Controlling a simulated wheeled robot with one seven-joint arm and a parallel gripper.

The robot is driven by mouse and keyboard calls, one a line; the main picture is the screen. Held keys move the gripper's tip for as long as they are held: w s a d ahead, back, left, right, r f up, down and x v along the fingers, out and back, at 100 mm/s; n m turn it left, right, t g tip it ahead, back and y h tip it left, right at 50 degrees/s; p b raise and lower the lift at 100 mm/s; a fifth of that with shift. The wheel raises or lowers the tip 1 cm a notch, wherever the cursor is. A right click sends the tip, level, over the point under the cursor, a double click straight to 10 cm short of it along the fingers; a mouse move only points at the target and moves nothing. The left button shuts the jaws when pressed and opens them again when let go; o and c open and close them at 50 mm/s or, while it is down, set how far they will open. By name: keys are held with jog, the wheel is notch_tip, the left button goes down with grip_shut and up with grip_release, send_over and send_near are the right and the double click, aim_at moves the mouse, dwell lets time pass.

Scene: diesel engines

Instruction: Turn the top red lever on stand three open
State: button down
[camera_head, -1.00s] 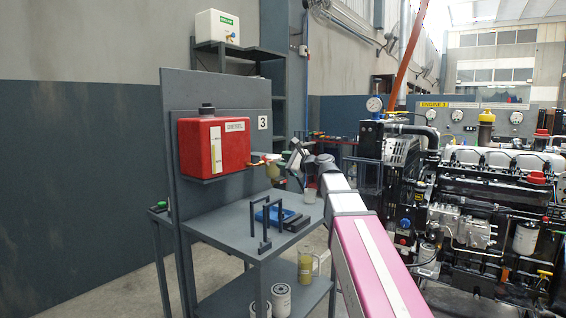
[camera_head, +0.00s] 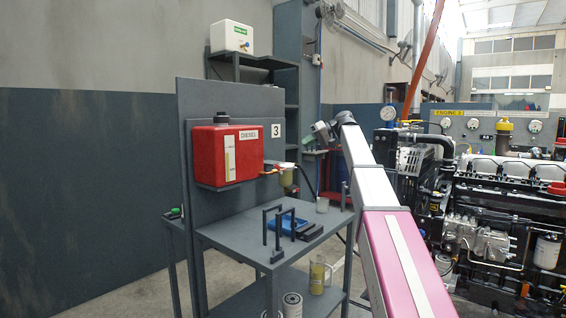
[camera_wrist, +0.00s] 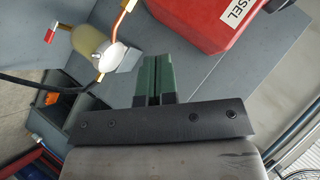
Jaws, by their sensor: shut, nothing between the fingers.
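Stand three's grey back board (camera_head: 222,100) bears the number 3 and a red diesel tank (camera_head: 226,155). A copper pipe (camera_head: 270,172) leads from the tank to a small filter bowl (camera_head: 287,178). In the wrist view, a small red lever or tap (camera_wrist: 50,34) sits at the far end of the pale bowl (camera_wrist: 82,40). I cannot make out a separate top red lever on the pipe (camera_wrist: 124,22). My gripper (camera_wrist: 152,57) is shut and empty, its green fingers near the bowl's pale cap (camera_wrist: 111,57) and the tank, apart from both.
A yellow-filled jug (camera_head: 318,276) stands below. An engine (camera_head: 490,220) fills the right. A black hose (camera_wrist: 35,93) runs beside the bowl.

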aim_at(278, 169)
jog(key=s+f+x, duration=0.1)
jog(key=s+x, duration=0.1)
jog(key=x, duration=1)
jog(key=shift+s+f, duration=0.15)
jog(key=shift+f, duration=0.2)
jog(key=shift+d, duration=0.15)
